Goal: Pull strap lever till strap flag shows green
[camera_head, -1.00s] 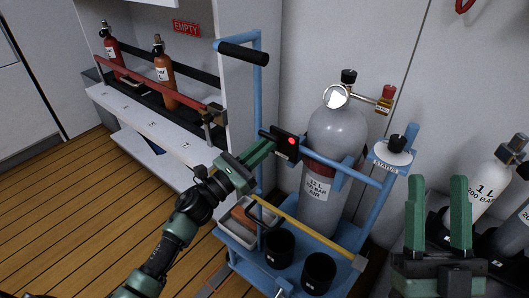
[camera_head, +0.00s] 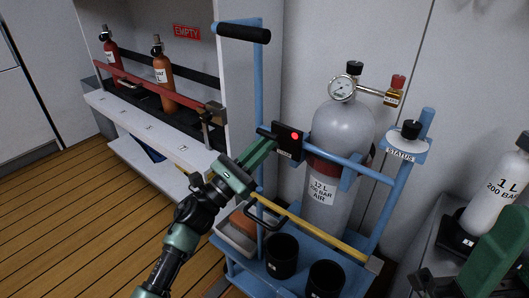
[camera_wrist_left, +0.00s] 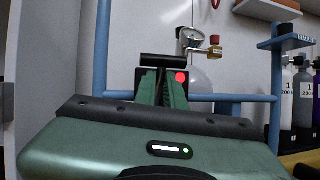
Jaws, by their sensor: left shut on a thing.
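The strap unit is a black box (camera_head: 288,141) on the blue cart rail in front of the grey 12 L air cylinder (camera_head: 340,128). Its round flag (camera_head: 295,136) is red, and it also shows red in the left wrist view (camera_wrist_left: 180,77). My left gripper (camera_head: 268,143) is shut on the strap lever at the box's left side; the fingers hide most of the lever. In the left wrist view a black bar (camera_wrist_left: 168,60) shows just beyond the fingertips. My right gripper (camera_head: 500,240) is partly cut off at the right edge, apart from the strap.
The blue cart has a black handle (camera_head: 243,32), a yellow bar (camera_head: 318,235), black cups (camera_head: 282,256) and a STATUS plate (camera_head: 402,150). A pressure gauge (camera_head: 341,88) tops the cylinder. A rack with orange bottles (camera_head: 164,72) stands left; a white bottle (camera_head: 490,195) stands right.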

